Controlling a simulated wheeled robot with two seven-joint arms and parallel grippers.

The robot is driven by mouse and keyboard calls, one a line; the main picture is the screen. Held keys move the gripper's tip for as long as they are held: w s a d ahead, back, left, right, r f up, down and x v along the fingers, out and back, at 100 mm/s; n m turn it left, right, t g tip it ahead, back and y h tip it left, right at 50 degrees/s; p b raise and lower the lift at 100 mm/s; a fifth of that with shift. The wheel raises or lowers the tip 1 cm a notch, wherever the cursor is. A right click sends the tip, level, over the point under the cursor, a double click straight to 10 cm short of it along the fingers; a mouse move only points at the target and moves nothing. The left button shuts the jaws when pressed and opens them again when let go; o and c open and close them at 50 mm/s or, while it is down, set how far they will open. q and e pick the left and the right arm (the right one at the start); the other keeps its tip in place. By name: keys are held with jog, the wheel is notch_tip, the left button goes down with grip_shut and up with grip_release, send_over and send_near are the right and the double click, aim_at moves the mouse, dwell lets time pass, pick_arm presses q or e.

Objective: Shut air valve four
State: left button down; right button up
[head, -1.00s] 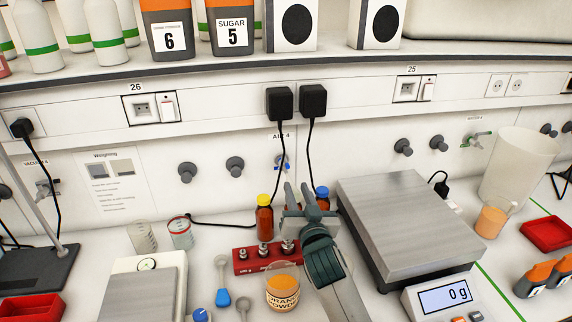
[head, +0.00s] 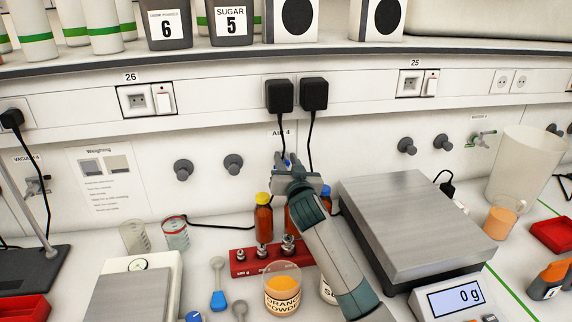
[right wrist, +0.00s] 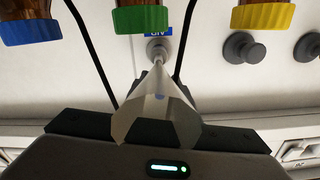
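The air valve four sits on the back wall under the label AIR 4 (head: 281,133). Little of its blue part (head: 289,160) shows behind my right gripper (head: 286,158). In the right wrist view its blue label (right wrist: 158,32) and round wall fitting (right wrist: 157,48) lie straight ahead. My right gripper's fingers stand apart at the valve, one on each side of the blue part. Whether they touch it, and how its handle is turned, is hidden. A pale tapering shape fills the middle of the wrist view; I cannot tell what it is. My left gripper is out of view.
A brown bottle with yellow cap (head: 264,218) and a red weight rack (head: 242,264) stand below the valve, left of my arm. A steel scale (head: 408,218) is to its right. Black cables (head: 310,140) hang close to the gripper. Grey knobs (head: 233,163) are on the wall.

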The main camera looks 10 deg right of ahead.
jog(key=shift+w, duration=0.25)
grip_shut()
dwell(1.4)
